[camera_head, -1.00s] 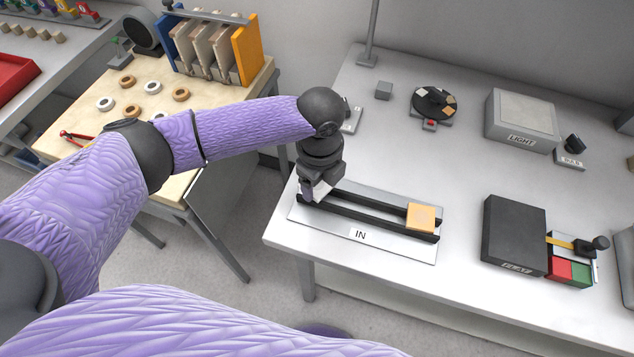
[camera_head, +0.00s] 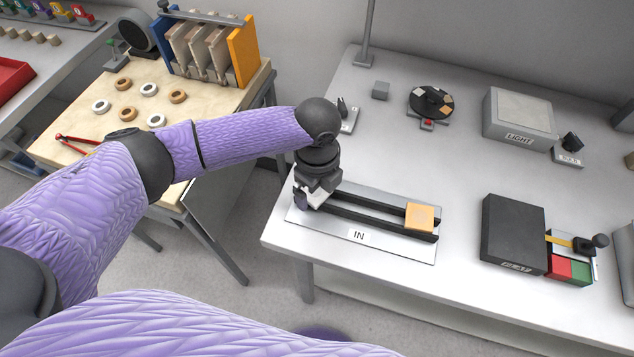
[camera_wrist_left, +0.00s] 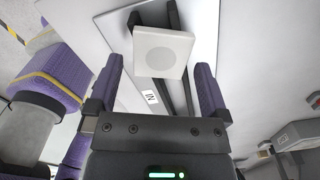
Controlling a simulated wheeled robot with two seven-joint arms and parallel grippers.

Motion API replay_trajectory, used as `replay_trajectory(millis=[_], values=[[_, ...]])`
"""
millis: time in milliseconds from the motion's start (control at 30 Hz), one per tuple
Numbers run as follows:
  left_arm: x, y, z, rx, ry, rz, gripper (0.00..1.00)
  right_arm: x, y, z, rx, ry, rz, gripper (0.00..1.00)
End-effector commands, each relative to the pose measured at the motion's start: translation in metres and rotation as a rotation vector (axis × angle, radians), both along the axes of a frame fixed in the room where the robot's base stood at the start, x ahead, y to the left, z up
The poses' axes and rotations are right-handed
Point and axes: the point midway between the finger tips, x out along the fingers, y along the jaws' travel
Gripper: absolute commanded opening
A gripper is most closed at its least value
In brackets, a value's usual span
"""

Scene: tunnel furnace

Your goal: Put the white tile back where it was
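The white tile (camera_wrist_left: 163,52) has a faint round mark on its face. In the left wrist view it lies between the fingers of my left gripper (camera_wrist_left: 158,65), with a gap on each side. The fingers are open and stand wide apart. In the head view my left gripper (camera_head: 312,198) is low over the left end of the two dark rails marked IN, and the white tile (camera_head: 317,197) shows partly under it. I cannot tell whether the tile rests on the rails. My right gripper is not in view.
An orange tile (camera_head: 419,216) sits at the right end of the rails (camera_head: 370,212). A black box (camera_head: 513,233) and colored blocks (camera_head: 568,270) stand to the right. A turntable (camera_head: 431,101) and the LIGHT box (camera_head: 520,118) are behind. The table middle is clear.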

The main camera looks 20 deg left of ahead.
Motion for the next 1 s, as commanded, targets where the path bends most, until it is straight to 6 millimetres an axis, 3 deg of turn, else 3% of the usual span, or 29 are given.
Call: replay_trajectory(millis=[133, 233, 500, 633, 800, 1000], values=[[0.0, 0.0, 0.001, 0.0, 0.0, 0.0, 1.0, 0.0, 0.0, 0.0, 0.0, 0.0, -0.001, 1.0], [0.001, 0.0, 0.014, 0.001, -0.004, -0.001, 1.0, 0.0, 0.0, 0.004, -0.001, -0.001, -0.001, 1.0], [0.001, 0.0, 0.095, -0.001, -0.005, 0.0, 1.0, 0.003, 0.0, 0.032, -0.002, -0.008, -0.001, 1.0], [0.001, 0.0, 0.12, -0.001, -0.003, 0.0, 1.0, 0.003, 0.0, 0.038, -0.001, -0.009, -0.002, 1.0], [0.0, 0.0, 0.133, 0.0, -0.001, 0.001, 1.0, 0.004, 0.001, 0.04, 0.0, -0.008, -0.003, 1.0], [0.0, 0.0, 0.132, -0.001, 0.0, 0.001, 1.0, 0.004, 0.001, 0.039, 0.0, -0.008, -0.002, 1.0]])
